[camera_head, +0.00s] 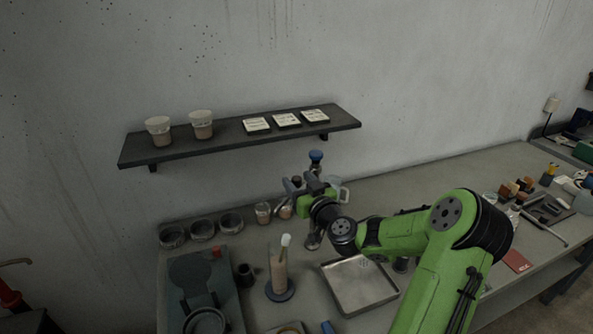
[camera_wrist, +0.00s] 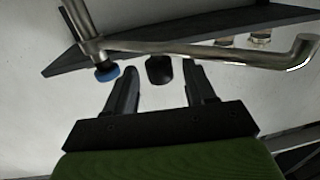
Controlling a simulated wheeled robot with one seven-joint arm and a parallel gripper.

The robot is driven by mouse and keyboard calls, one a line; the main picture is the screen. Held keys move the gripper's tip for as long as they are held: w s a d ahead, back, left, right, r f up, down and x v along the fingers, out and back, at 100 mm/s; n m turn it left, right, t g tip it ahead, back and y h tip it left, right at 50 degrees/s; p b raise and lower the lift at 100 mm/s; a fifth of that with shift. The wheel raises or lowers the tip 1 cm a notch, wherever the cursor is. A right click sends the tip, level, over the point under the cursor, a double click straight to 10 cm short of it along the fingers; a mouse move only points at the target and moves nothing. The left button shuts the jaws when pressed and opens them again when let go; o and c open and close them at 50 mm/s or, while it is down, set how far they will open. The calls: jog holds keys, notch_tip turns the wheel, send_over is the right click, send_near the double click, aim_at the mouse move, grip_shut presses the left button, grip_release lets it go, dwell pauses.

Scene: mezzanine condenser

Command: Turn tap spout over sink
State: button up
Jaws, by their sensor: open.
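The tap shows in the wrist view as a metal spout (camera_wrist: 205,49) running across the top, with its upright pipe at the left and its bent end at the right. A blue knob (camera_wrist: 107,72) sits by the pipe; it also tops the tap in the head view (camera_head: 316,156). My gripper (camera_wrist: 162,76) is open and empty, its dark fingers apart and close to the spout. A dark rounded part (camera_wrist: 159,70) shows between the fingers. In the head view my gripper (camera_head: 299,188) hides much of the tap.
A wall shelf (camera_head: 240,136) with two cups and several cards hangs behind the tap. Small jars (camera_head: 263,212) and round dishes (camera_head: 203,229) line the back left. A brush in a holder (camera_head: 279,272) stands left of the sink. Tools and bottles crowd the bench's right end.

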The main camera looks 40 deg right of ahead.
jog(key=shift+w+d, duration=0.15)
jog(key=shift+w, duration=0.8)
jog(key=shift+s, duration=0.1)
jog(key=shift+c, duration=0.2)
grip_shut()
